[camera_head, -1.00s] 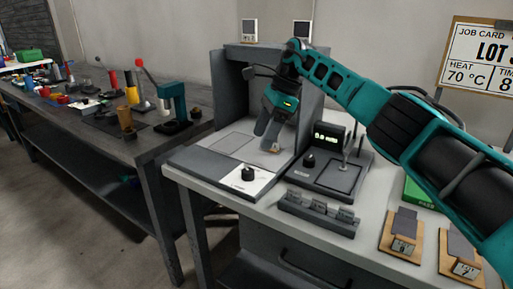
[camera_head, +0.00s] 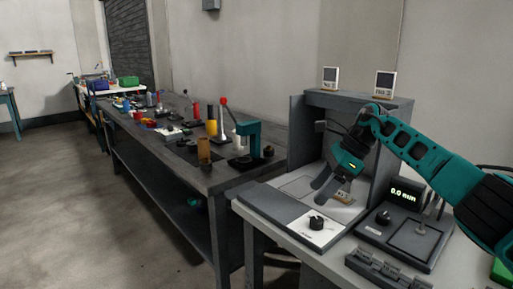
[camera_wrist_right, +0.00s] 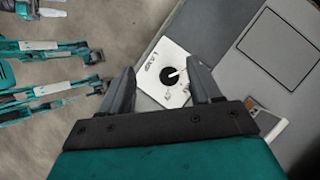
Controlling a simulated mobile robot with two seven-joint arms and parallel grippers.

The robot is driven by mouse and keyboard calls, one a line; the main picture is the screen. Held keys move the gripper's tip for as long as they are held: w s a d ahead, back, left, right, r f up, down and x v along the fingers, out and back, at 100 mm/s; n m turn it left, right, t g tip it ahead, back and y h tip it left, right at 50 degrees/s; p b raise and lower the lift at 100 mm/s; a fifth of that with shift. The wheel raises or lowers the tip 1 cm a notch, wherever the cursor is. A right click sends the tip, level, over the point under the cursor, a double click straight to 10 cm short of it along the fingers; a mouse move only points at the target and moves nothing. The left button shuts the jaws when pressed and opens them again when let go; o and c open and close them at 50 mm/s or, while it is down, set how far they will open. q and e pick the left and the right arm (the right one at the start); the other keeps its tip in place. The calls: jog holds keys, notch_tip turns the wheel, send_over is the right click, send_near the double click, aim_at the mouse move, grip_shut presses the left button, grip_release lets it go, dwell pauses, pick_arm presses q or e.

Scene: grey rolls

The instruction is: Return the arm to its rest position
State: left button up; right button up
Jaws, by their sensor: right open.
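My right arm reaches in from the right in the head view. Its gripper (camera_head: 329,188) hangs over the grey open-fronted booth (camera_head: 305,137) on the light bench. The right wrist view shows the two fingers (camera_wrist_right: 163,88) apart with nothing between them. Below them is a white panel with a black knob (camera_wrist_right: 170,76); the same knob (camera_head: 317,223) shows in the head view. A small tan piece (camera_head: 343,198) lies on the booth floor by the gripper. My left gripper is not in view.
A gauge reading 0.0 mm (camera_head: 406,193) stands right of the booth, with a dark slotted rack (camera_head: 387,268) in front. A long dark bench (camera_head: 225,177) with tools and coloured parts runs along the left. The floor (camera_head: 75,190) at left is open.

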jog(key=s+a+f+m+t+y+p, duration=0.2)
jog(key=s+a+f+m+t+y, duration=0.15)
jog(key=a+m+y, duration=0.5)
jog(key=s+a+f+m+t+y+p, duration=0.25)
jog(key=s+a+m, duration=0.25)
jog(key=a, duration=0.6)
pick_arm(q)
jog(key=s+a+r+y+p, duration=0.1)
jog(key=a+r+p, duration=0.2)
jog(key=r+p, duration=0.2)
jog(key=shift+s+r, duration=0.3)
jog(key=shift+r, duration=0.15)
pick_arm(e)
jog(key=s+d+f+n+t+h, duration=0.1)
jog(key=s+d+f+n+h, duration=0.4)
jog(key=s+n, duration=0.3)
jog(key=s+d+f+n+t+h, duration=0.1)
jog(key=s+d+f+n+h, duration=0.4)
jog(key=n, duration=1)
jog(key=s+d+f+n+t+h, duration=0.2)
jog(key=s+d+f+n+h, duration=0.2)
jog(key=s+d+n, duration=0.4)
jog(key=s+n+h, duration=0.1)
jog(key=s+n, duration=0.1)
jog(key=n, duration=0.2)
jog(key=shift+s+d+f+n, duration=0.2)
jog(key=shift+s+f+n, duration=0.15)
jog(key=shift+f, duration=0.05)
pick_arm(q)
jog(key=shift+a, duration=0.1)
